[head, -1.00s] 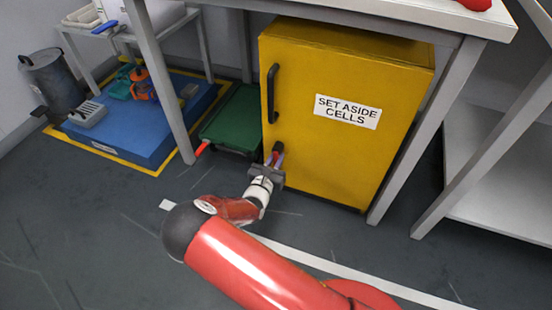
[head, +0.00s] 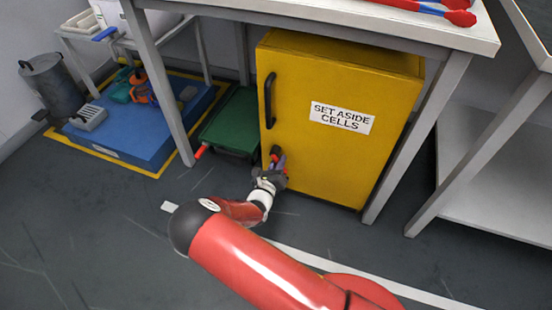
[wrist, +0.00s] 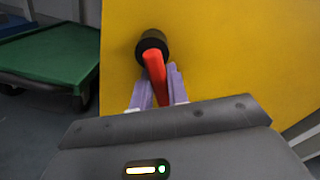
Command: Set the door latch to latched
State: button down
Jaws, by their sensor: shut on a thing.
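The yellow cabinet (head: 330,150) stands under the workbench with its door shut against the body. The door latch is a red lever on a round black hub, low on the door's left side; it shows in the head view (head: 274,155) and in the wrist view (wrist: 155,65). In the wrist view the lever points down from the hub, tilted slightly right. My gripper (wrist: 160,88) is shut on the lever, with a purple finger on each side. It also shows in the head view (head: 276,164). The lever's lower end is hidden behind my gripper body.
A black door handle (head: 269,100) stands above the latch. A green wheeled platform (head: 231,122) is left of the cabinet, and a blue platform (head: 140,120) is farther left. Workbench legs (head: 413,140) flank the cabinet.

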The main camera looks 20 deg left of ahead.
jog(key=n+p, duration=0.1)
jog(key=n, duration=0.1)
jog(key=r+n, duration=0.1)
jog(key=d+n+p, duration=0.1)
jog(key=n, duration=0.1)
jog(key=shift+r+n+p, duration=0.25)
jog(key=shift+n+p, duration=0.05)
jog(key=n+p, duration=0.1)
jog(key=n, duration=0.1)
jog(key=r+n, duration=0.1)
jog(key=n, duration=0.2)
jog(key=shift+d+r+p, duration=0.1)
jog(key=shift+d+p, duration=0.05)
jog(key=shift+p, duration=0.25)
jog(key=shift+n, duration=0.3)
jog(key=c, duration=1.4)
grip_release()
jog(key=shift+o, duration=0.2)
jog(key=shift+s, duration=0.1)
jog(key=s, duration=0.7)
jog(key=shift+s+a, duration=0.3)
jog(key=shift+s, duration=0.05)
